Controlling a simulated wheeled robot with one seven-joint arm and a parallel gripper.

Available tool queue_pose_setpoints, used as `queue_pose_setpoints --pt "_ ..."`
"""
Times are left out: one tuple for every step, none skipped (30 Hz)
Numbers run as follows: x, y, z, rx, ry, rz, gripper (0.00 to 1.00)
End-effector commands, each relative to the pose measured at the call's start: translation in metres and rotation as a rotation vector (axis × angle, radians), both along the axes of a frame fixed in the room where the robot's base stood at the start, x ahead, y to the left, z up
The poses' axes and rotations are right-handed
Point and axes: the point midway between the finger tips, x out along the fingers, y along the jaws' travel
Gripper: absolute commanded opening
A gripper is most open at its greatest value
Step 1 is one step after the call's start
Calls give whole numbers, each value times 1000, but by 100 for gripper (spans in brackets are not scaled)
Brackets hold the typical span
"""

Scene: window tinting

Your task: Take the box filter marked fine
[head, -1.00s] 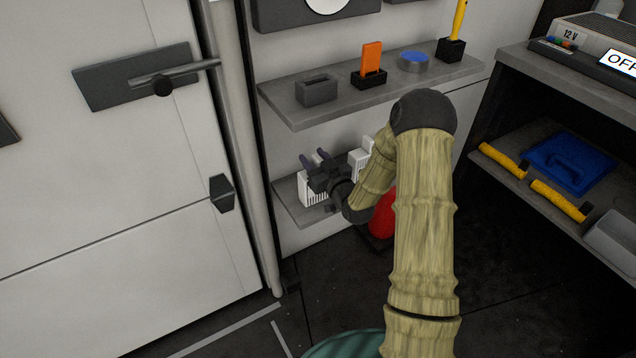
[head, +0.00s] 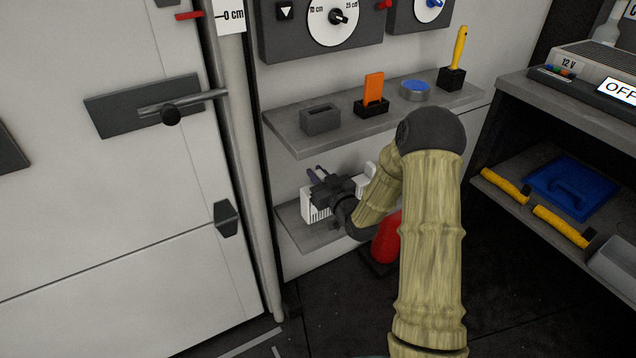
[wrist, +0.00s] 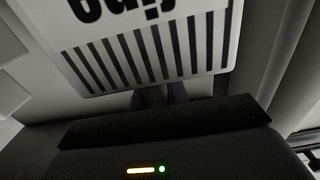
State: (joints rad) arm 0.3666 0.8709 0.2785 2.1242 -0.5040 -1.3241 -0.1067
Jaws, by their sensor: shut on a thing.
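The box filter marked fine (wrist: 150,52) is a white box with dark slats, and its upside-down lettering is partly cut off at the top of the wrist view. In the head view the white filter (head: 314,206) is at the left part of the lower shelf (head: 293,222). My gripper (head: 318,178) is shut on this filter, and its dark fingers (wrist: 158,97) show against the filter's lower edge in the wrist view. My wrist hides part of the filter in the head view. I cannot tell whether the filter still touches the shelf.
Another white block (head: 370,171) shows behind my arm. The upper shelf (head: 285,128) overhangs, holding a grey holder (head: 320,119), an orange tool (head: 373,88) and a blue-topped tin (head: 415,88). A red object (head: 387,240) stands below. A grey post (head: 243,170) is close left.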

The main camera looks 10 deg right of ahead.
Motion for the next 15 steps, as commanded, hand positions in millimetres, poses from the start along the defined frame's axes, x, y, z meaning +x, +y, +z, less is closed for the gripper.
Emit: queue_pose_setpoints --pt "0 0 17 -2 -5 0 0" --pt "0 0 23 -1 -3 0 0" --pt "0 0 31 -1 -4 -1 0" --pt "0 0 37 -1 -4 -1 0" --pt "0 0 42 -1 -3 -1 0" --pt "0 0 48 -2 -4 -1 0" --pt "0 0 52 -1 -3 -1 0" --pt "0 0 56 0 -3 -1 0" --pt "0 -1 59 0 -3 -1 0" --pt "0 0 61 0 -2 -1 0" --pt "0 0 63 0 -1 -1 0" --pt "0 0 63 0 0 -1 0" --pt "0 0 64 0 0 -1 0" --pt "0 0 64 1 0 -1 0" --pt "0 0 63 1 0 -1 0"
